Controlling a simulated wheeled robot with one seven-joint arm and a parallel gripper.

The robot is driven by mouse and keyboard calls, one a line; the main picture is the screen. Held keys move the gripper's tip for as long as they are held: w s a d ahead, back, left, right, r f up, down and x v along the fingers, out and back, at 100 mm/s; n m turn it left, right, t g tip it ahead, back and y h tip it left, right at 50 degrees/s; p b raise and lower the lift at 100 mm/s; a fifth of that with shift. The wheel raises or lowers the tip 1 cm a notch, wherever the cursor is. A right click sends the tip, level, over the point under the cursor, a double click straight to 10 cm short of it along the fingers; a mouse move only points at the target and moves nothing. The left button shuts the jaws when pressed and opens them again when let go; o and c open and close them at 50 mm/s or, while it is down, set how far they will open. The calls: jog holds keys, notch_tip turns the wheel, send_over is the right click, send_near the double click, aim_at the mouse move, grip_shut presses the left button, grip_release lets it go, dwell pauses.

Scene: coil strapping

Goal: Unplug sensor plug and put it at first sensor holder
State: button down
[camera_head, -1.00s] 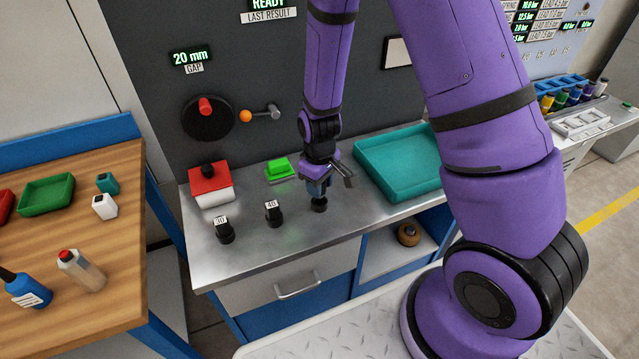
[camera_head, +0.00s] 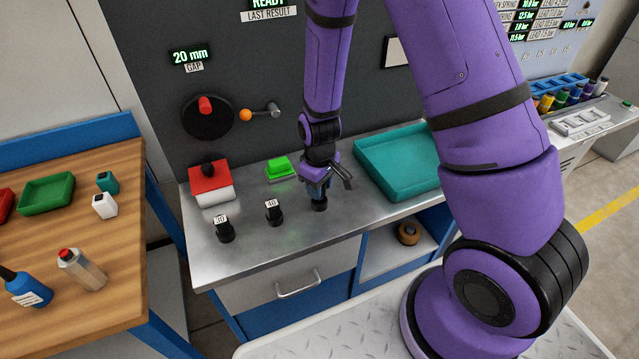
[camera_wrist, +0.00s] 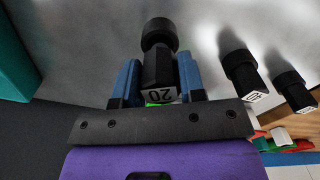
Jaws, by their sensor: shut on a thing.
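My gripper (camera_head: 318,190) is low over the metal bench top. In the wrist view its two blue fingers (camera_wrist: 158,82) are shut on a black block with a round black end (camera_wrist: 158,62), labelled 20. That block also shows in the head view (camera_head: 319,204), standing at the bench top; whether it touches the surface is unclear. Two similar black labelled blocks stand to its left in the head view, one marked 40 (camera_head: 274,213) and one farther left (camera_head: 224,230). I cannot identify a sensor plug or sensor holder with certainty.
A teal tray (camera_head: 437,186) lies right of my gripper. A green button (camera_head: 278,166) and a red-topped white box (camera_head: 211,186) are behind and left. An orange ball by a grey rod (camera_head: 262,114) is on the dark panel. The bench's front strip is clear.

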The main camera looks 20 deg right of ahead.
jog(key=shift+f, duration=1.1)
jog(key=c, duration=0.6)
grip_release()
notch_tip(320, 180, up, 11)
jog(key=shift+f, duration=0.1)
jog(key=s+d+r+m+t, duration=0.15)
jog(key=s+r, duration=0.25)
jog(key=r, duration=0.5)
jog(key=s+d+r+m+t, duration=0.15)
jog(key=s+r, duration=0.25)
jog(key=r, duration=0.4)
jog(key=s+d+r+m+t, duration=0.1)
jog(key=s+d+r, duration=0.3)
jog(key=r, duration=0.5)
jog(key=s+r, duration=0.1)
jog(key=s, duration=0.2)
jog(key=s+r+m, duration=0.1)
jog(key=s+r, duration=0.1)
jog(key=s, duration=0.1)
jog(key=s+r+m+t, duration=0.1)
jog(key=s, duration=0.2)
jog(key=shift+r, duration=0.2)
